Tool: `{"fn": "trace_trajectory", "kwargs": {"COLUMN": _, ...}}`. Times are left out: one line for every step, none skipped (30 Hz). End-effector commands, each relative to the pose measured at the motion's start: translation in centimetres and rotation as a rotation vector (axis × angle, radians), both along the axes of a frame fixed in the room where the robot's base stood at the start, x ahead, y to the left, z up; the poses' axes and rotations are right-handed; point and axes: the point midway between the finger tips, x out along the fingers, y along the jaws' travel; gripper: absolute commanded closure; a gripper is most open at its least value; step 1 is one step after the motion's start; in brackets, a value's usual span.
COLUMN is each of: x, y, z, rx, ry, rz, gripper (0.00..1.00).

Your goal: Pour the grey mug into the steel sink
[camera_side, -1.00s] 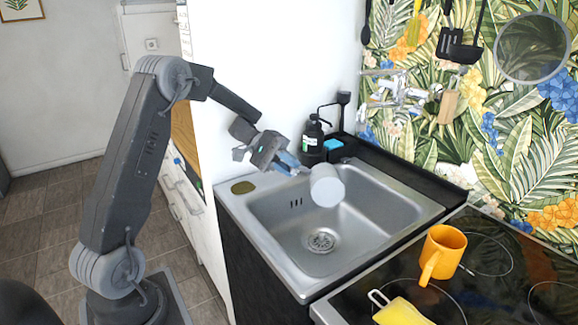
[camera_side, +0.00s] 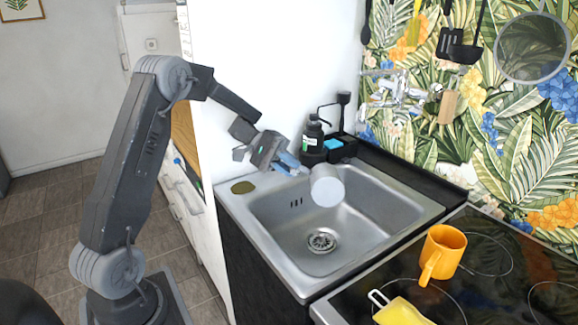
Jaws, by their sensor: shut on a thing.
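The grey mug (camera_side: 327,186) hangs over the back left part of the steel sink (camera_side: 262,236). It is tipped well over, and a pale round end faces down toward the camera. I cannot tell from this view whether that end is the base or the mouth. My gripper (camera_side: 296,170) is shut on the mug from its left side, with the fingertips partly hidden. No liquid is visible, and the basin around the drain (camera_side: 321,241) looks bare.
An orange mug (camera_side: 442,252) and a yellow item (camera_side: 400,313) are on the black stovetop (camera_side: 500,290) at right. A dark soap bottle (camera_side: 312,138) and blue sponge (camera_side: 334,144) stand behind the sink. Utensils hang on the wall.

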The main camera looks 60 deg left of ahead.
Motion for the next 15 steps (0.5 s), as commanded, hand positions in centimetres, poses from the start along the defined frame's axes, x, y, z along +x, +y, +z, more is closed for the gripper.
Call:
{"fn": "trace_trajectory", "kwargs": {"x": 0.02, "y": 0.00, "z": 0.06, "rx": -0.001, "ry": -0.001, "rz": 0.000, "gripper": 1.00}}
{"fn": "trace_trajectory", "kwargs": {"x": 0.02, "y": 0.00, "z": 0.06, "rx": -0.001, "ry": -0.001, "rz": 0.000, "gripper": 1.00}}
{"fn": "trace_trajectory", "kwargs": {"x": 0.02, "y": 0.00, "z": 0.06, "rx": -0.001, "ry": -0.001, "rz": 0.000, "gripper": 1.00}}
{"fn": "trace_trajectory", "kwargs": {"x": 0.02, "y": 0.00, "z": 0.06, "rx": -0.001, "ry": -0.001, "rz": 0.000, "gripper": 1.00}}
{"fn": "trace_trajectory", "kwargs": {"x": 0.02, "y": 0.00, "z": 0.06, "rx": -0.001, "ry": -0.001, "rz": 0.000, "gripper": 1.00}}
{"fn": "trace_trajectory", "kwargs": {"x": 0.02, "y": 0.00, "z": 0.06, "rx": -0.001, "ry": -0.001, "rz": 0.000, "gripper": 1.00}}
{"fn": "trace_trajectory", "kwargs": {"x": 0.02, "y": 0.00, "z": 0.06, "rx": 0.000, "ry": -0.002, "rz": 0.000, "gripper": 1.00}}
{"fn": "trace_trajectory", "kwargs": {"x": 0.02, "y": 0.00, "z": 0.06, "rx": 0.000, "ry": -0.002, "rz": 0.000, "gripper": 1.00}}
{"fn": "trace_trajectory", "kwargs": {"x": -0.02, "y": -0.03, "z": 0.03, "rx": 0.003, "ry": -0.008, "rz": 0.001, "gripper": 1.00}}
{"fn": "trace_trajectory", "kwargs": {"x": -0.09, "y": -0.05, "z": -0.02, "rx": 0.008, "ry": -0.019, "rz": 0.001, "gripper": 1.00}}
{"fn": "trace_trajectory", "kwargs": {"x": -0.19, "y": -0.10, "z": -0.10, "rx": 0.016, "ry": -0.036, "rz": 0.000, "gripper": 1.00}}
{"fn": "trace_trajectory", "kwargs": {"x": -0.34, "y": -0.17, "z": -0.24, "rx": 0.030, "ry": -0.066, "rz": 0.001, "gripper": 1.00}}
{"fn": "trace_trajectory", "kwargs": {"x": -0.44, "y": -0.21, "z": -0.34, "rx": 0.044, "ry": -0.091, "rz": 0.001, "gripper": 1.00}}
{"fn": "trace_trajectory", "kwargs": {"x": -0.56, "y": -0.27, "z": -0.44, "rx": 0.055, "ry": -0.115, "rz": 0.001, "gripper": 1.00}}
{"fn": "trace_trajectory", "kwargs": {"x": -0.66, "y": -0.32, "z": -0.56, "rx": 0.069, "ry": -0.144, "rz": 0.002, "gripper": 1.00}}
